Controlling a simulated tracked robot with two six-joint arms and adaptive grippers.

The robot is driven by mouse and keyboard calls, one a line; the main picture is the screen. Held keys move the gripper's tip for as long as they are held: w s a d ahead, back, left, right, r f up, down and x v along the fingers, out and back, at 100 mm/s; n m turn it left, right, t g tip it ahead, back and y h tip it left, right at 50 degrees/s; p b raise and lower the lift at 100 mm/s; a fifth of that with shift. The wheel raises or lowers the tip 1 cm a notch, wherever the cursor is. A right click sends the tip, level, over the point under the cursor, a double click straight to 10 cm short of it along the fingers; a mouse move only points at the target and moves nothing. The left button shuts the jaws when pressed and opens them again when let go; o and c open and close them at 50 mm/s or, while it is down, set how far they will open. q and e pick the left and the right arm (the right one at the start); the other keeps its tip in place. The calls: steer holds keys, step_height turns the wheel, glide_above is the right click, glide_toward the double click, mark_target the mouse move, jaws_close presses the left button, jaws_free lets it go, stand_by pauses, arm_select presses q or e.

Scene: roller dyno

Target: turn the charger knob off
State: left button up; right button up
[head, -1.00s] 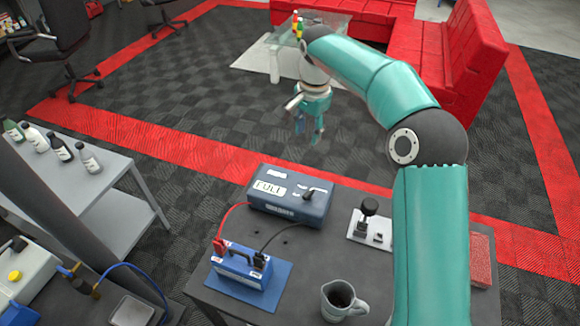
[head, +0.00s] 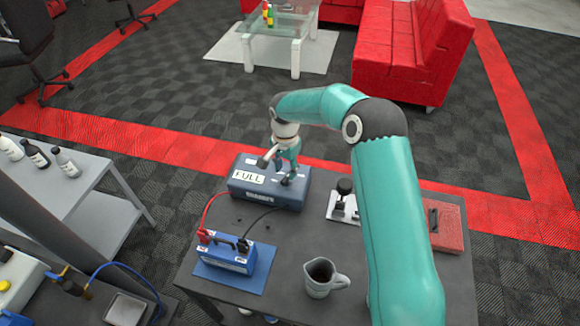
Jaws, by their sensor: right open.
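The charger (head: 246,189) is a dark blue-grey box at the back of the grey table, with a white "FULL" label on it. Its dark knob (head: 287,181) is on the right part of its top and is partly covered by my gripper. How the knob is turned is hard to tell. My right gripper (head: 285,168) is open and points down just above the knob. I cannot tell whether its fingers touch the knob. My left gripper is not in view.
A blue battery (head: 226,254) with red and black leads to the charger sits on a blue mat (head: 250,273). A grey mug (head: 323,278) stands at the front. A lever on a white plate (head: 343,206) and a red box (head: 446,226) are on the right.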

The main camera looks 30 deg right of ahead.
steer(key=shift+w+d+f, duration=0.1)
steer(key=shift+w+f, duration=0.05)
steer(key=shift+f, duration=0.5)
